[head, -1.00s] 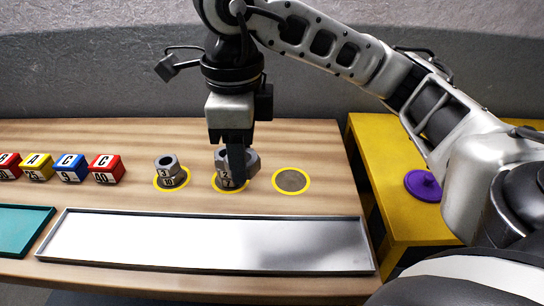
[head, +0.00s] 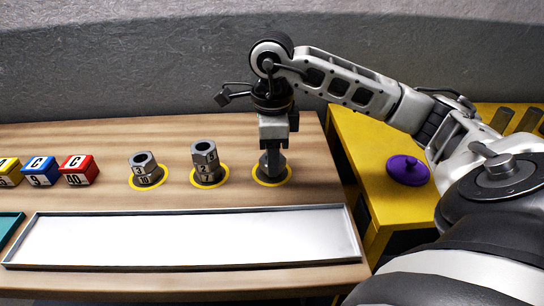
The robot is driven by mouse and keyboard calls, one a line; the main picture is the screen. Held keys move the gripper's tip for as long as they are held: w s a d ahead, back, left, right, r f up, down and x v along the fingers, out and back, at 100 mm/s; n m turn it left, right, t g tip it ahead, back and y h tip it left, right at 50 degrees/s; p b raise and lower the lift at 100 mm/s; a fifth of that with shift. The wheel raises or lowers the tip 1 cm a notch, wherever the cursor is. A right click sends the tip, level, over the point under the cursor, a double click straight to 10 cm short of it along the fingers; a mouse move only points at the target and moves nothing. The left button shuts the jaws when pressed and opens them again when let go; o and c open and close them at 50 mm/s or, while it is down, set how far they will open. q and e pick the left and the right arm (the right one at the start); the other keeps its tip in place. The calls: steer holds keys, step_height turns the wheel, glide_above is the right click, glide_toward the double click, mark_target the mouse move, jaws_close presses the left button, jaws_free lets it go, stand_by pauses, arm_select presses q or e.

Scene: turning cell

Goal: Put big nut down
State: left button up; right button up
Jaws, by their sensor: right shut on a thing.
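My right gripper (head: 271,172) points straight down at the rightmost yellow ring (head: 289,180). It is shut on a grey metal thing, apparently the big nut, which is mostly hidden by the fingers, low over the ring's grey disc. I cannot tell whether it touches the disc. A grey hex nut stack (head: 205,161) with dark numbers stands upright in the middle ring (head: 226,177). A shorter grey nut stack (head: 144,169) stands in the left ring (head: 165,177). My left gripper is not in view.
A long, empty silver-white tray (head: 185,238) lies in front of the rings on the wooden table (head: 90,135). Coloured lettered blocks (head: 78,170) stand at left, with a teal tray (head: 8,228) in front. A yellow table (head: 365,150) at right bears a purple lidded thing (head: 408,170).

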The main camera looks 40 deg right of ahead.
steer(key=shift+f, duration=0.45)
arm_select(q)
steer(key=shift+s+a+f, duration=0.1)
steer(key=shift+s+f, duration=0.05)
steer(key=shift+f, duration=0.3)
arm_select(e)
steer(key=shift+f, duration=0.15)
